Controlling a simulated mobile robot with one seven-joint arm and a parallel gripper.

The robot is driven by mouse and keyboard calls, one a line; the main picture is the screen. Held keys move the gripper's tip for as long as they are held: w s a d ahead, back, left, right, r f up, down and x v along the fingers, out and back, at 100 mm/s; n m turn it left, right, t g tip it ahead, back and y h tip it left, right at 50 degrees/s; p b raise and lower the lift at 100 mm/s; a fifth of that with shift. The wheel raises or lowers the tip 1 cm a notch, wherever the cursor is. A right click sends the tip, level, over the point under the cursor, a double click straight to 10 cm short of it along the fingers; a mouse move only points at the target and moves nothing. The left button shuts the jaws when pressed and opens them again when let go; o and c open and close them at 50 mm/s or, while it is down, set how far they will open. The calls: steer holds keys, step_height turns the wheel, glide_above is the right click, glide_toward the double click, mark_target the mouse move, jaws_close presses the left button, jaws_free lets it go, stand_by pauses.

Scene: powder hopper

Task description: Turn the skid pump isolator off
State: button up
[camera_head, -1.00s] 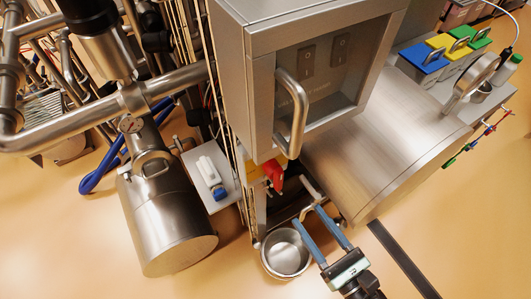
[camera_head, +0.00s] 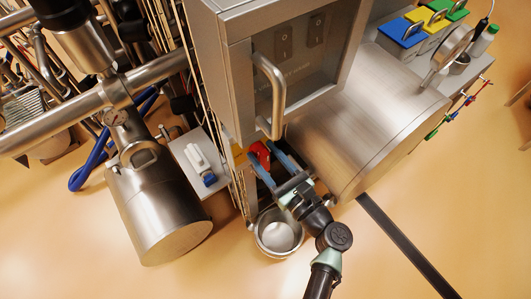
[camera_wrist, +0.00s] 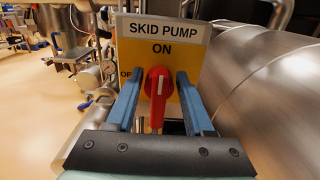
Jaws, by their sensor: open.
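The skid pump isolator is a red rotary knob (camera_wrist: 158,84) on a yellow plate (camera_wrist: 185,50) in the wrist view. The label above reads SKID PUMP, with ON at the top and part of OFF at the left. The knob's white mark points up toward ON. My gripper (camera_wrist: 160,88) is open, with one blue finger on each side of the knob; I cannot tell whether either finger touches it. In the head view the red knob (camera_head: 261,154) shows between the fingers of my gripper (camera_head: 268,162), below the cabinet.
A steel cabinet (camera_head: 225,60) with a bar handle (camera_head: 270,95) hangs just above the isolator. A steel pot (camera_head: 278,234) is below my gripper. A large steel drum (camera_head: 360,130) lies to the right. A steel canister (camera_head: 160,215) stands at the left.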

jaws_close()
stand_by(0.4)
steer(key=n+b, duration=0.1)
steer(key=n, duration=0.1)
steer(key=n+b, duration=0.2)
steer(key=shift+s+a+f+n, duration=0.15)
steer(key=shift+a+f+n, duration=0.05)
steer(key=shift+n, duration=0.2)
steer(key=n+b, duration=0.2)
steer(key=n, duration=0.1)
steer(key=n+b, duration=0.1)
steer(key=shift+s+a+f+n+b, duration=0.15)
steer(key=shift+f+n+b, duration=0.1)
steer(key=shift+n+b, duration=0.1)
steer(key=n+b, duration=0.5)
steer(key=shift+a+f, duration=0.1)
steer(key=shift+f, duration=0.15)
steer(key=n+b, duration=0.2)
steer(key=n, duration=0.1)
steer(key=shift+s+b, duration=0.1)
steer(key=shift+b, duration=0.3)
steer(key=shift+n, duration=0.35)
